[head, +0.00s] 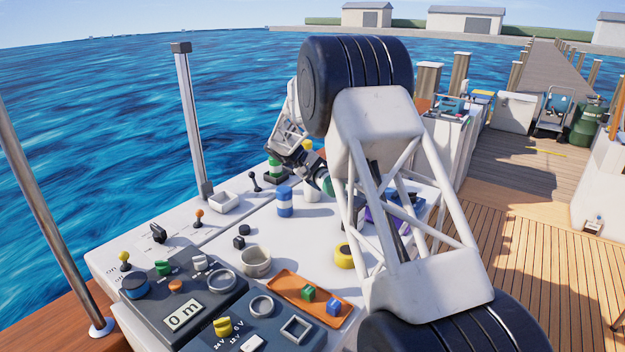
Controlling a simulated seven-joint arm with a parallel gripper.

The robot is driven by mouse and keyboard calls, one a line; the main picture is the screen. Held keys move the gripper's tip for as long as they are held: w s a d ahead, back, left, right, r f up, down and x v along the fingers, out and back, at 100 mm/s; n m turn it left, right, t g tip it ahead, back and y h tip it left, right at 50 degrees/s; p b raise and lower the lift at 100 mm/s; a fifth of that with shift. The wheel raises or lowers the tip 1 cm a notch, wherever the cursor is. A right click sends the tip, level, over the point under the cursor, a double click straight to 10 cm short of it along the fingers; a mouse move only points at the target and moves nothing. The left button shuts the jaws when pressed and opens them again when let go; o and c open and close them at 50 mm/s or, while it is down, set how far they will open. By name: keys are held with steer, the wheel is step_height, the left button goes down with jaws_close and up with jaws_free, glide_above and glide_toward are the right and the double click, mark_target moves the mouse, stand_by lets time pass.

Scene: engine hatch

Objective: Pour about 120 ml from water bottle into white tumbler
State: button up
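The dark wrist (314,176) of my arm, with a teal ring at its end, hangs over the far part of the white console. An open off-white cup (256,262) stands nearer, left of the orange tray. A blue-and-white banded cylinder (285,202) stands upright between them. I cannot identify the water bottle for certain.
The white console (200,252) carries levers and knobs. An orange tray (282,288) holds green and blue cubes. A yellow round object (344,256) is right of the cup. A dark control panel (185,298) is in front. A metal post (190,120) rises at the far edge.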

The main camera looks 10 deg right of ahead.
mark_target(325, 186)
steer(key=shift+r, duration=0.15)
stand_by(0.5)
steer(key=shift+s+f+m+t+y, duration=0.25)
steer(key=shift+f+m+t+y, duration=0.2)
steer(key=shift+f+t, duration=0.45)
steer(key=shift+s+d+f+m+t+y, duration=0.25)
steer(key=shift+s+f+m+t, duration=0.25)
steer(key=shift+f+t, duration=0.2)
steer(key=shift+w+a, duration=0.1)
steer(key=shift+r+t, duration=0.15)
steer(key=shift+t, duration=0.25)
steer(key=shift+m+t, duration=0.25)
steer(key=shift+t, duration=0.05)
